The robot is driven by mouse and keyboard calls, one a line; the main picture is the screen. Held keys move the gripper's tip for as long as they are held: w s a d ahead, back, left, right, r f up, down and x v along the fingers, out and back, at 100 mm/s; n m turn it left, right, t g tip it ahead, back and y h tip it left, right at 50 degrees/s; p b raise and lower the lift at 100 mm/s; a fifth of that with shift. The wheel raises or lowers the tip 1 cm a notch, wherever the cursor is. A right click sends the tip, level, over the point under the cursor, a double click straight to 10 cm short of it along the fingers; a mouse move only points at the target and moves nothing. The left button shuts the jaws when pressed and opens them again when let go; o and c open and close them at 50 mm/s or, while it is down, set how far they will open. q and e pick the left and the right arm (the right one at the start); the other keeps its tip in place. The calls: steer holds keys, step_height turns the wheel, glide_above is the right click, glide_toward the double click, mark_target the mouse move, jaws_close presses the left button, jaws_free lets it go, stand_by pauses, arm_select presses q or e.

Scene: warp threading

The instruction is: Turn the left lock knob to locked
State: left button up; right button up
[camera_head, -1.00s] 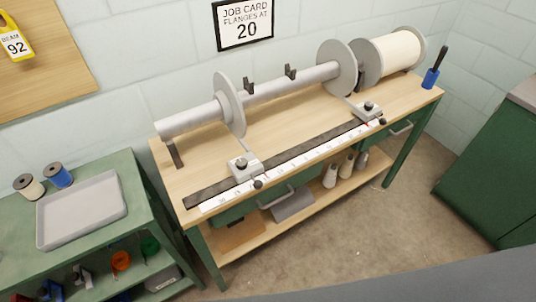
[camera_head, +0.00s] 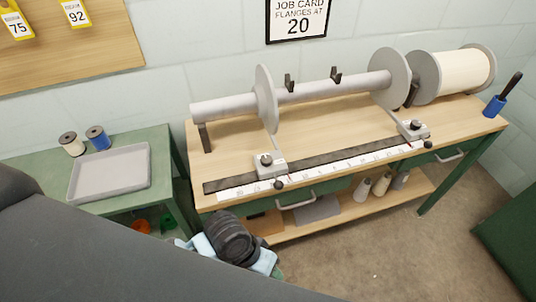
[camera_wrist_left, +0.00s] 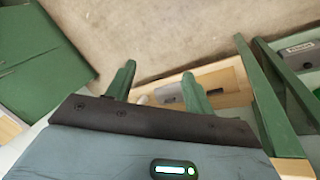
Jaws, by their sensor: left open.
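The left lock knob (camera_head: 265,160) is a small dark knob on top of the left grey clamp block (camera_head: 272,170), at the near-left part of the bench rail. A black ball knob (camera_head: 279,184) sticks out at that block's front. My left arm crosses the lower left of the head view, with its dark wrist below and in front of the bench edge, apart from the knob. In the left wrist view my left gripper (camera_wrist_left: 159,70) has two green fingers spread apart with nothing between them. The lock knob does not show there. My right gripper is not in view.
The wooden bench (camera_head: 330,133) carries a beam with grey flanges (camera_head: 265,98), a white ruler strip (camera_head: 330,165) and a right clamp block (camera_head: 412,129). A grey tray (camera_head: 110,174) and spools sit on the green side table. A drawer handle (camera_head: 296,202) juts from the bench front.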

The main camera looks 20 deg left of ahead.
arm_select(q)
steer(key=w+d+r, duration=0.2)
steer(key=w, duration=0.5)
step_height(320, 180, up, 14)
steer(key=n+y, duration=0.4)
steer(key=n, duration=0.3)
glide_above(266, 159)
steer(key=shift+w+r+g, duration=0.1)
steer(key=shift+r+g, duration=0.05)
steer(key=shift+g, duration=0.15)
steer(key=shift+f+b, duration=0.45)
steer(key=shift+f, duration=3.45)
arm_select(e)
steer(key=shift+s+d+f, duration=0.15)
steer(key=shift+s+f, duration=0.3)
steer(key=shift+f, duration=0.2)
arm_select(q)
steer(key=shift+c, duration=0.3)
steer(key=c, duration=0.9)
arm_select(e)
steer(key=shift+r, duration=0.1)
